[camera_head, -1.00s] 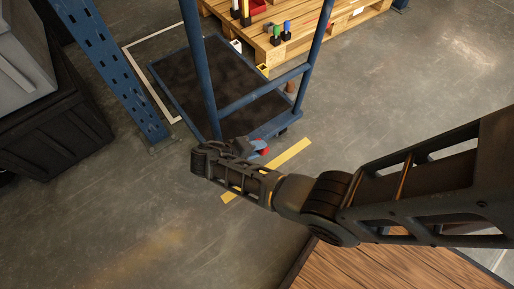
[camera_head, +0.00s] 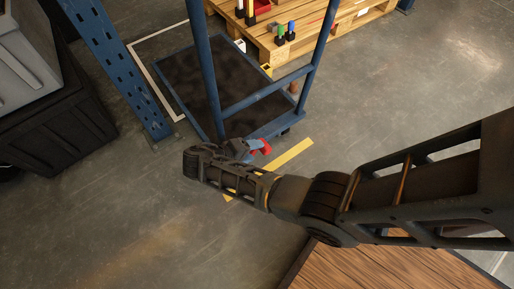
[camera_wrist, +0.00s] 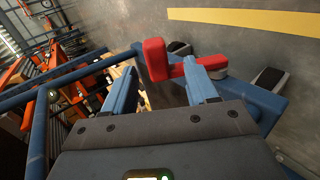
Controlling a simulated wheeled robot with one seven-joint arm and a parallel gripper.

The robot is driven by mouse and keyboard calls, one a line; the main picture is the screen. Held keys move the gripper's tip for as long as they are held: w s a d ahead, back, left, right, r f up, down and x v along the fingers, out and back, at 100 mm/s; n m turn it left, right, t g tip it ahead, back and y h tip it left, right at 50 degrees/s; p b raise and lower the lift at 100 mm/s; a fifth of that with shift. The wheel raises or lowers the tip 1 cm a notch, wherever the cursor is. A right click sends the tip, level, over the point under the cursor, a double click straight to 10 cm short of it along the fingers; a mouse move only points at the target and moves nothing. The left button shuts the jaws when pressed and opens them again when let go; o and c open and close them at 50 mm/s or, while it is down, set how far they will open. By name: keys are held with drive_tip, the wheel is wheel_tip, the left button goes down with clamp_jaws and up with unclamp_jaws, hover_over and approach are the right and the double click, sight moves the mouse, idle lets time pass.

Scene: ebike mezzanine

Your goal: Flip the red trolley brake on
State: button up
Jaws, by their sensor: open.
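The red brake (camera_wrist: 157,61) sits at the edge of the blue trolley, shown in the wrist view as a red upright block with a bar reaching right. In the head view the red brake (camera_head: 262,147) shows beside my gripper, partly hidden by it. My gripper (camera_wrist: 158,72) is open, with its two blue fingers apart and pointing at the brake. The red block appears between the fingertips, and the right fingertip overlaps the bar. I cannot tell whether they touch. In the head view my gripper (camera_head: 243,150) is low by the trolley's near end. The trolley (camera_head: 277,124) has a dark deck.
The trolley's upright blue handle frame (camera_head: 265,91) rises close to my gripper. A wooden pallet (camera_head: 312,39) with small items stands behind. A blue rack post (camera_head: 118,65) and black crate (camera_head: 62,128) are at left. Floor with a yellow stripe (camera_head: 287,156) is open in front.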

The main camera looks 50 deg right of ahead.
drive_tip(key=shift+p+v, duration=0.4)
drive_tip(key=shift+v, duration=1.8)
drive_tip(key=s+a+f+n+t+y, duration=0.1)
drive_tip(key=s+f+t+y, duration=0.25)
drive_tip(key=s, duration=0.35)
drive_tip(key=s+a+f+n+t+y, duration=0.1)
drive_tip(key=s+f+n+t+y, duration=0.1)
drive_tip(key=s+f, duration=0.3)
drive_tip(key=s+a+r+t+y, duration=0.3)
drive_tip(key=s+r+t+y, duration=0.15)
drive_tip(key=s+r, duration=0.55)
drive_tip(key=s+r+t+p, duration=0.2)
drive_tip(key=r+p, duration=0.6)
drive_tip(key=r, duration=1)
drive_tip(key=s+r+t+p, duration=0.2)
drive_tip(key=r+p, duration=0.7)
drive_tip(key=r, duration=1)
drive_tip(key=s+a+r+t+p, duration=0.1)
drive_tip(key=r+t+p, duration=0.2)
drive_tip(key=r+p, duration=0.5)
wheel_tip(320, 180, up, 11)
drive_tip(key=shift+s+t, duration=0.4)
